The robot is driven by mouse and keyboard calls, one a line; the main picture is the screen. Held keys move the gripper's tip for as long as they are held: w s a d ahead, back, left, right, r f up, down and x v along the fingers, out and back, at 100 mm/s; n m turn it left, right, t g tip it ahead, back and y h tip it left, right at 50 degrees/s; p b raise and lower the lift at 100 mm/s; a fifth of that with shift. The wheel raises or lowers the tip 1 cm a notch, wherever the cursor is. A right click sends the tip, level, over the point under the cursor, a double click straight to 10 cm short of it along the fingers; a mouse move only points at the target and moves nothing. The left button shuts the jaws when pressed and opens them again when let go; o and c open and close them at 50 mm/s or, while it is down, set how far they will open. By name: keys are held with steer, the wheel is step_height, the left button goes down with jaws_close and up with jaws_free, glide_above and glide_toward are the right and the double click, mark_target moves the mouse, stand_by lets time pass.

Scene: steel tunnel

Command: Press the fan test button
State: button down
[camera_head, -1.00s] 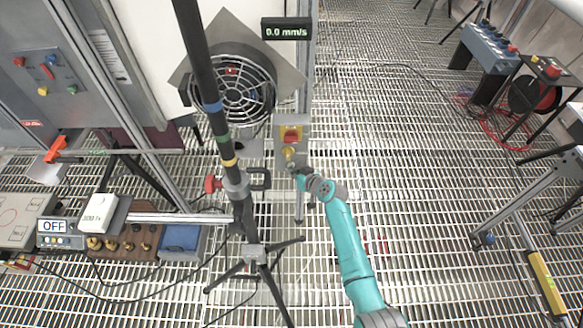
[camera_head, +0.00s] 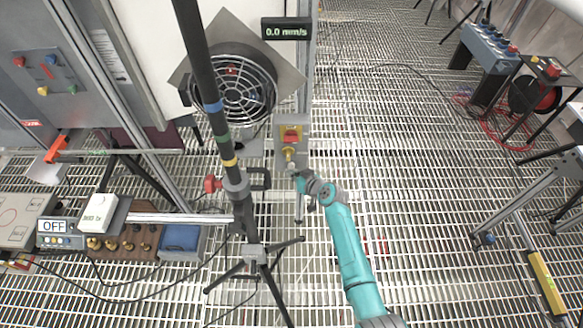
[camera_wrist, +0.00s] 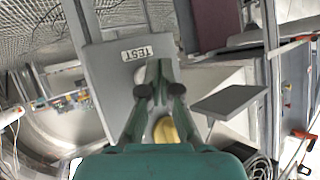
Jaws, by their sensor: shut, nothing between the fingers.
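A grey control box (camera_head: 305,128) stands on a post below the fan, with a red switch on a yellow plate (camera_head: 291,135) and a yellow button (camera_head: 289,153) under it. In the wrist view, a grey plate (camera_wrist: 105,75) bears a TEST label (camera_wrist: 138,53), and a round yellow part (camera_wrist: 166,130) shows between my fingers, partly hidden by them. My gripper (camera_head: 293,170) is shut and empty, close below the yellow button; its fingertips also show in the wrist view (camera_wrist: 160,91). I cannot tell whether they touch the button.
A black tripod pole (camera_head: 222,130) with a red knob rises left of my gripper. Grated floor (camera_head: 430,190) is open to the right.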

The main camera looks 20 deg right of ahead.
steer(key=shift+s+a, duration=0.3)
steer(key=shift+s, duration=0.65)
steer(key=shift+s+a, duration=0.3)
steer(key=shift+s, duration=0.65)
steer(key=shift+s+a, duration=0.3)
steer(key=shift+s, duration=0.65)
steer(key=s+m+t+h, duration=0.15)
steer(key=s+h, duration=0.25)
steer(key=s, duration=2.6)
steer(key=s+r+t, duration=0.1)
steer(key=s+r, duration=1.9)
steer(key=r, duration=0.3)
steer(key=shift+s+d+t, duration=0.2)
steer(key=shift+s+t, duration=0.05)
steer(key=shift+t, duration=0.1)
